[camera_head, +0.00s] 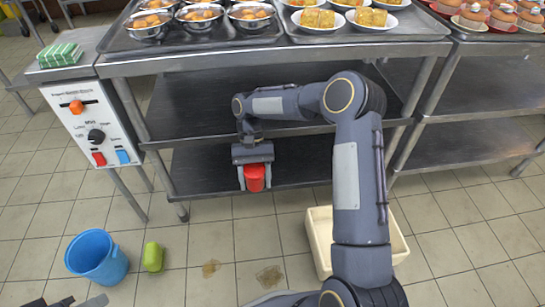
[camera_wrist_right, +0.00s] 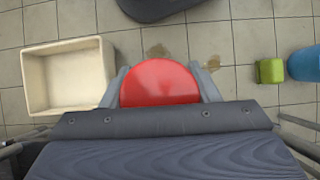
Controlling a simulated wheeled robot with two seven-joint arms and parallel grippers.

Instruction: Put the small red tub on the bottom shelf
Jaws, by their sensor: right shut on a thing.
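The small red tub (camera_head: 255,184) is between the fingers of my right gripper (camera_head: 254,176). In the right wrist view the tub (camera_wrist_right: 160,84) shows as a round red face with a finger of the gripper (camera_wrist_right: 161,90) on each side. The gripper is shut on it. In the head view the tub overlaps the front edge of the bottom shelf (camera_head: 205,173) of the steel table; I cannot tell whether it touches the shelf. Dark parts at the lower left edge look like my left gripper (camera_head: 70,302), mostly cut off.
A middle shelf (camera_head: 195,100) lies above the bottom shelf. A cream crate (camera_head: 398,243), blue bucket (camera_head: 97,257) and green object (camera_head: 152,257) stand on the tiled floor. Table legs and a control box (camera_head: 90,125) are at the left. The visible bottom shelf is bare.

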